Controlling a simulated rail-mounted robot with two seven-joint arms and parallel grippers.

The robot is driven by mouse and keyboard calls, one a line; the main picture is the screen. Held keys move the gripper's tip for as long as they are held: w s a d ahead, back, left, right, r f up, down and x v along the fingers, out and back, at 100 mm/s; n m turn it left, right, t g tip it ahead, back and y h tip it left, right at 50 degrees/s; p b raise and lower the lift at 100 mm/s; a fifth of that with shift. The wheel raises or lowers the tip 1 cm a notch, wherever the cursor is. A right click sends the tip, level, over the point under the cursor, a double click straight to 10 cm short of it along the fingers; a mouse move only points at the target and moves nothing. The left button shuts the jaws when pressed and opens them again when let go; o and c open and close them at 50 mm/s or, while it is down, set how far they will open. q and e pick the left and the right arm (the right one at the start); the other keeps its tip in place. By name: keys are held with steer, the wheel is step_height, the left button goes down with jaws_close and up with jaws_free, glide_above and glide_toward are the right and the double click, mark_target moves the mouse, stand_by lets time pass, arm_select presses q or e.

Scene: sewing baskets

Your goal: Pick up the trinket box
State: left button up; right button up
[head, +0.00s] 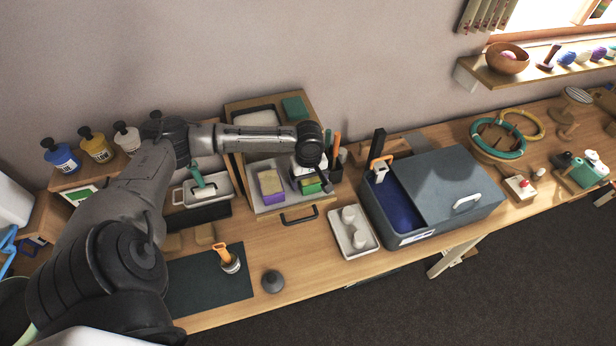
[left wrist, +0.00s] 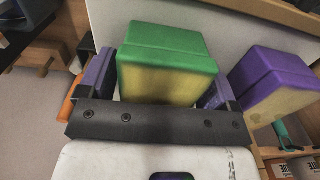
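Two small two-tone boxes sit in the grey-lined open drawer; which one is called the trinket box cannot be told by sight. One is green and yellow (head: 311,186), also in the left wrist view (left wrist: 167,62). The other is purple and yellow (head: 270,186), and it shows at the right in the left wrist view (left wrist: 272,85). My left gripper (head: 309,174) points down at the green box. Its fingers (left wrist: 158,90) flank that box with no clear gap, but whether they press on it cannot be told. My right gripper is out of view.
The wooden drawer (head: 288,211) has a dark handle. A pen cup (head: 335,170) stands close to the gripper's right. A white tray with pale spools (head: 344,246) and a blue-grey box (head: 455,181) are further right. A dark mat (head: 195,283) lies in front.

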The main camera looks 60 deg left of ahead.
arm_select(q)
steer(key=c, duration=0.7)
steer(key=shift+c, duration=0.3)
steer(key=shift+r, duration=0.15)
